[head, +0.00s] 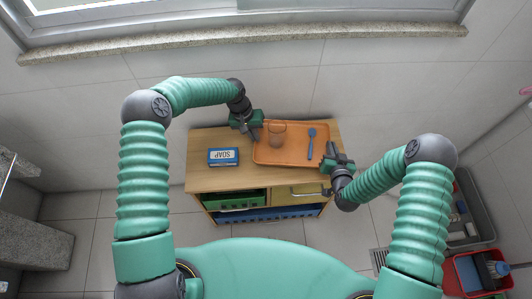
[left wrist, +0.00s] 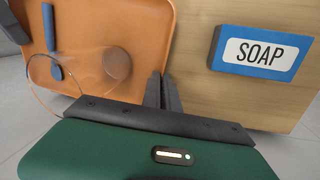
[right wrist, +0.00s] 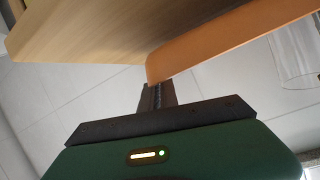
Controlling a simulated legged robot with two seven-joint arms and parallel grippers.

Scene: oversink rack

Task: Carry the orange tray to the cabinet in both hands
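The orange tray (head: 266,155) is over the right part of the wooden cabinet's top (head: 206,141), lying flat; I cannot tell whether it rests there or hovers slightly. A clear cup (head: 277,136) stands upright on it beside a blue utensil (head: 311,143). My left gripper (head: 257,123) is at the tray's left edge. In the left wrist view its fingers (left wrist: 163,92) are close together astride the tray's rim (left wrist: 168,40). My right gripper (head: 325,164) is at the tray's right edge. In the right wrist view its nearly closed fingers (right wrist: 157,90) meet the tray's edge (right wrist: 200,55), which hides their tips.
A blue and white soap box (head: 223,157) lies on the cabinet top left of the tray. Green (head: 235,201) and blue (head: 270,214) bins sit in the cabinet's shelves. A red bin (head: 468,275) stands at the lower right. The wall is close behind the cabinet.

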